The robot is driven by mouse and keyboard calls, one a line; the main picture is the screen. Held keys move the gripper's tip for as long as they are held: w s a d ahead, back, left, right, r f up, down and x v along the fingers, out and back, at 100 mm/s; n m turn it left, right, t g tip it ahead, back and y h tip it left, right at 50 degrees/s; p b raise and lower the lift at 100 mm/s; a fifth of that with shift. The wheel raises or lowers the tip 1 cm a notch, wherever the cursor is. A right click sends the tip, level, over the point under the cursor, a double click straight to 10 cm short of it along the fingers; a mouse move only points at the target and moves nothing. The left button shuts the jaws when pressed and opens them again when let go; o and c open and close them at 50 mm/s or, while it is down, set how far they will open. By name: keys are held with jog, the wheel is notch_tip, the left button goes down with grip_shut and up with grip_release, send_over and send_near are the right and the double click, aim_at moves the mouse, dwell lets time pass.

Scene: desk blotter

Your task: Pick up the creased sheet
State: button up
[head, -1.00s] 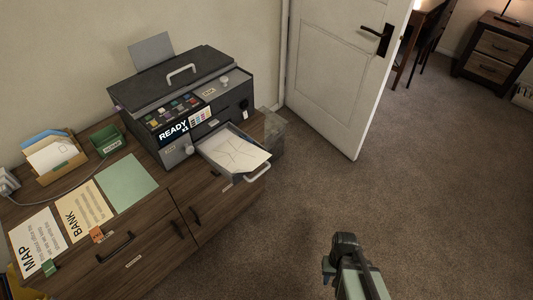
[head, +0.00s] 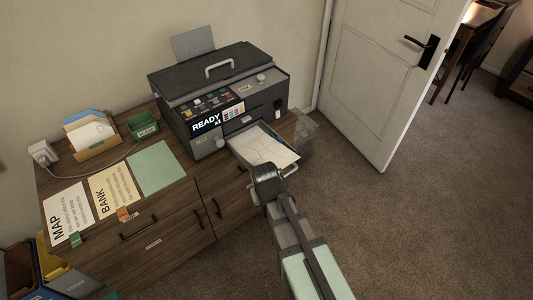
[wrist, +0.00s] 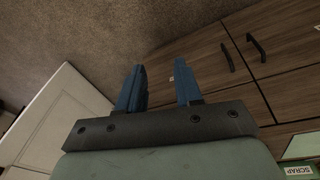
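The creased sheet (head: 264,148) is white with visible crease lines. It lies in the pulled-out output tray (head: 236,150) at the front of the printer. My arm reaches up from the bottom of the head view, and its end is just in front of the tray. The fingers are hidden there. In the wrist view my gripper (wrist: 160,88) shows two blue fingers apart with nothing between them. The sheet is not in the wrist view; that view shows drawer fronts, carpet and the door.
The dark printer (head: 215,95) stands on a wooden cabinet (head: 150,215). MAP (head: 66,212) and BANK (head: 113,188) sheets and a green sheet (head: 157,167) lie left of it. A clear bin (head: 304,135) is right of the tray. Carpet is open toward the white door (head: 375,70).

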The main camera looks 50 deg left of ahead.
jog(key=s+a+r+m+t+y, duration=0.1)
jog(key=s+a+r+m, duration=0.15)
jog(key=a+r, duration=0.5)
jog(key=s+a+r+m+t, duration=0.2)
jog(key=a+r+m, duration=0.15)
jog(key=r, duration=0.75)
jog(key=shift+w+d+f+m+t+h, duration=0.15)
jog(key=shift+w+d+f+m+h, duration=0.35)
jog(key=shift+w+f+m, duration=1.85)
jog(key=shift+w+d+f+m+t+h, duration=0.3)
jog(key=shift+w+d+f+m, duration=0.85)
jog(key=shift+m, duration=2.15)
jog(key=shift+w+d+f+m+t+h, duration=0.1)
jog(key=shift+w+f+m+h, duration=0.4)
jog(key=shift+w+f+m, duration=1.45)
jog(key=shift+s+f+m, duration=0.3)
jog(key=shift+s+m, duration=0.45)
jog(key=shift+m, duration=0.15)
grip_shut()
